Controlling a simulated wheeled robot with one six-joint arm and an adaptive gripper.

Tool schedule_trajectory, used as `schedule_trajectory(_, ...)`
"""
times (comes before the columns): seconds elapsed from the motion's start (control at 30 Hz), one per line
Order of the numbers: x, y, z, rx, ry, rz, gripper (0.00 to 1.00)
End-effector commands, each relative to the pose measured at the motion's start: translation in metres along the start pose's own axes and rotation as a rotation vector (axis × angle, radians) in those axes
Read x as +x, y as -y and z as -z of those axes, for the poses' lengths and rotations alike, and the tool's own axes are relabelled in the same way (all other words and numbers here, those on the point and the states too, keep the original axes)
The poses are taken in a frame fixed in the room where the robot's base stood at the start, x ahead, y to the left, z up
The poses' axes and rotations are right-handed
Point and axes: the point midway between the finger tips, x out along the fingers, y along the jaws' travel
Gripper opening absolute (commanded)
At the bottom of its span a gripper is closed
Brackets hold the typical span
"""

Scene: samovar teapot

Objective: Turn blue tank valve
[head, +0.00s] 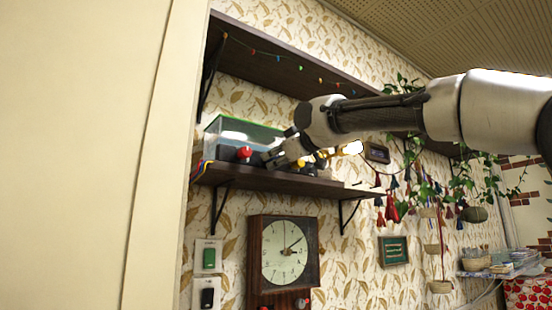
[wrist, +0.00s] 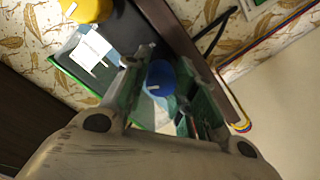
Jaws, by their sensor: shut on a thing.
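In the wrist view the blue valve (wrist: 160,75), a round knob with a pale mark, sits between the two fingers of my gripper (wrist: 165,88). My gripper is shut on it. In the head view my gripper (head: 272,157) reaches in from the right at the tank's right front, and its fingers hide the blue valve there.
The shelf (head: 300,183) runs below the tank, and another shelf (head: 290,70) is above it. Small dark and yellow things stand right of my gripper. A wall clock (head: 284,253) hangs below. A yellow object (wrist: 86,9) shows at the wrist view's top left.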

Motion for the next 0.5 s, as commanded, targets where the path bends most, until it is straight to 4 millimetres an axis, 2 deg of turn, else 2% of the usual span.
schedule_trajectory(0.5, 0.0007, 0.0015, -0.0014, -0.401, 0.024, -0.007, 0.03)
